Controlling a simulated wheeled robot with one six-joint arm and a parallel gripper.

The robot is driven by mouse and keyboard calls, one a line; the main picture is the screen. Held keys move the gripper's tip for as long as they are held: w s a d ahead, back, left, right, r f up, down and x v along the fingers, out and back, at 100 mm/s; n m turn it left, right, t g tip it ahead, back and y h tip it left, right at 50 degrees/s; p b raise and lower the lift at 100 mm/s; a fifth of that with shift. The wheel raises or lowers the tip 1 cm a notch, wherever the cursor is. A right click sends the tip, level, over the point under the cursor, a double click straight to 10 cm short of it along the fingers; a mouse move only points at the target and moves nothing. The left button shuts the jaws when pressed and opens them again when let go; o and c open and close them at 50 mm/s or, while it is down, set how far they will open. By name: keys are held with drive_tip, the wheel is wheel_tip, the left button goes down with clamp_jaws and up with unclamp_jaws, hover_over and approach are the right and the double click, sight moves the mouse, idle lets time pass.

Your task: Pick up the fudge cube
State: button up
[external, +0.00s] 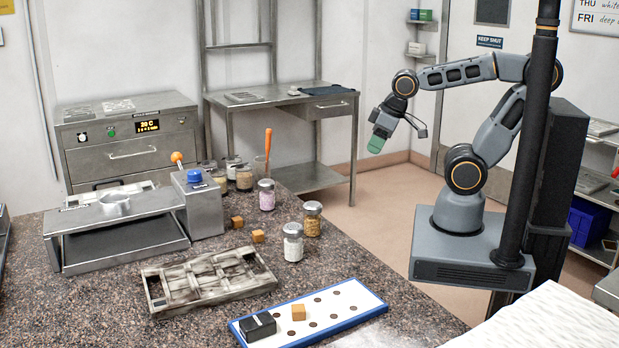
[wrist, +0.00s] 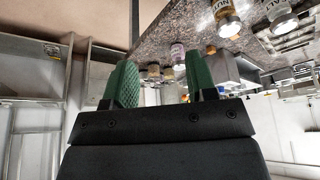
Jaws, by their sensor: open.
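Three small brown-tan cubes show in the external view, and I cannot tell for sure which is the fudge cube. One cube (external: 299,312) sits on the white blue-edged board beside a black block. A darker cube (external: 237,222) and a lighter cube (external: 258,236) lie on the speckled counter behind the wooden frame. My gripper (external: 376,145) hangs in the air beyond the counter's right side, well away from all three cubes. In the wrist view its green fingers (wrist: 163,68) are spread with nothing held between them.
Several jars, such as a white one (external: 293,243) and a golden one (external: 312,220), stand near the two counter cubes. The black block (external: 258,327) is on the board (external: 350,308). The wooden frame (external: 207,279) and a metal stand (external: 125,232) occupy the counter's left.

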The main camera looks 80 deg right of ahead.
drive_tip(key=shift+o, duration=0.5)
drive_tip(key=shift+a, duration=0.1)
drive_tip(key=n+g+y+b, duration=0.1)
drive_tip(key=n+g+b, duration=0.15)
drive_tip(key=n, duration=0.55)
approach(258, 232)
drive_tip(key=shift+g, duration=0.25)
drive_tip(key=f, duration=0.1)
drive_tip(key=f+p, duration=0.1)
drive_tip(key=w+f, duration=0.1)
drive_tip(key=f, duration=0.1)
drive_tip(key=shift+a+p, duration=0.3)
drive_tip(key=shift+p, duration=0.1)
drive_tip(key=shift+w+a+f+p, duration=0.15)
drive_tip(key=shift+f+p, duration=0.3)
drive_tip(key=shift+f, duration=0.9)
drive_tip(key=shift+w+a+f+p, duration=0.1)
drive_tip(key=shift+f+p, duration=0.35)
drive_tip(key=shift+f, duration=0.85)
drive_tip(key=shift+c, duration=0.3)
drive_tip(key=c, duration=0.9)
